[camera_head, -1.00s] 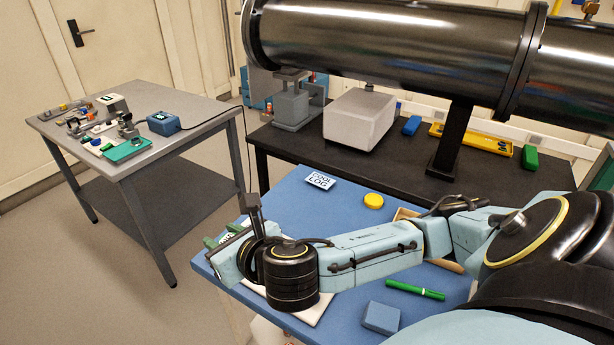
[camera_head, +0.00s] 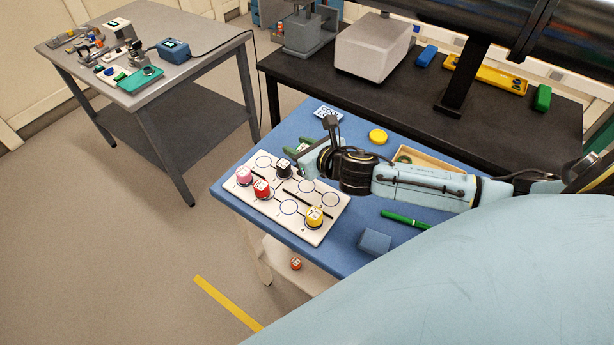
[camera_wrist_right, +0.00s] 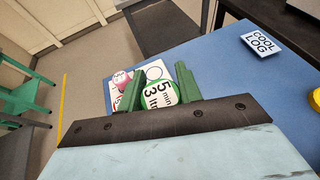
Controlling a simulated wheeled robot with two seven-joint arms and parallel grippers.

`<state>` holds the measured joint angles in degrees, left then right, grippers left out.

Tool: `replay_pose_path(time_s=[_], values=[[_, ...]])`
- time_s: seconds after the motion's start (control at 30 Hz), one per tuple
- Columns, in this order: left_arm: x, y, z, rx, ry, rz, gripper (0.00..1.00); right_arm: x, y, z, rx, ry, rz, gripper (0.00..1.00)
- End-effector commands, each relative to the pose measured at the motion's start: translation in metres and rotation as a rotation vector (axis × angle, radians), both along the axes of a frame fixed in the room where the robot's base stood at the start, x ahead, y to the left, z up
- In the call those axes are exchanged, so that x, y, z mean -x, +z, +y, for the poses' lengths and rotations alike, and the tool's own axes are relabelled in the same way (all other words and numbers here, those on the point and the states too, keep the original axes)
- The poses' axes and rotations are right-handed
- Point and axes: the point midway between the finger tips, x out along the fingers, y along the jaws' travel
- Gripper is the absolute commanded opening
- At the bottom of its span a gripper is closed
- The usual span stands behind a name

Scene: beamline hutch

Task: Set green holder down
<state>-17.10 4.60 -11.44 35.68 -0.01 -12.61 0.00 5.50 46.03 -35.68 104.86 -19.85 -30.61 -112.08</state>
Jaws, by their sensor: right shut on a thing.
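My right gripper (camera_head: 298,151) is over the far edge of the white board on the blue table. In the right wrist view, its two green fingers (camera_wrist_right: 158,90) are shut on the green holder (camera_wrist_right: 158,97), whose round white top has black writing and a green rim. The head view does not clearly show the holder or its height above the surface. The white board (camera_head: 272,205) has printed circles. On it stand a pink holder (camera_head: 244,175), a red holder (camera_head: 262,189), a black holder (camera_head: 284,169) and a yellow holder (camera_head: 314,216). My left gripper is out of view.
A COOL LOG card (camera_head: 328,113), yellow disc (camera_head: 378,136), wooden tray (camera_head: 430,158), green pen (camera_head: 404,218) and blue block (camera_head: 375,242) lie on the blue table (camera_head: 345,258). An orange-red item (camera_head: 296,264) sits lower, beside the table. Several board circles are empty.

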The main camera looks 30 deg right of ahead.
Motion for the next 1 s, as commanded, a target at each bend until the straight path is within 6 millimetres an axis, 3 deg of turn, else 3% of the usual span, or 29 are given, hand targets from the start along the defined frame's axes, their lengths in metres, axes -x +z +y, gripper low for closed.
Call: replay_pose_path(time_s=[0.13,0.3,0.7,1.0], values=[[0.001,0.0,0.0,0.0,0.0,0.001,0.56,0.001,-0.016,-0.005,-0.003,0.004,0.005,0.11],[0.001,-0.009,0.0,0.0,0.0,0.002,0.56,0.001,-0.05,-0.005,-0.004,0.003,0.006,0.11],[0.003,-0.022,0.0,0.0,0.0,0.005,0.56,0.0,-0.098,-0.005,-0.004,0.003,0.005,0.11],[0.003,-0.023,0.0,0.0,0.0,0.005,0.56,0.0,-0.104,-0.005,-0.001,0.007,0.002,0.11]])
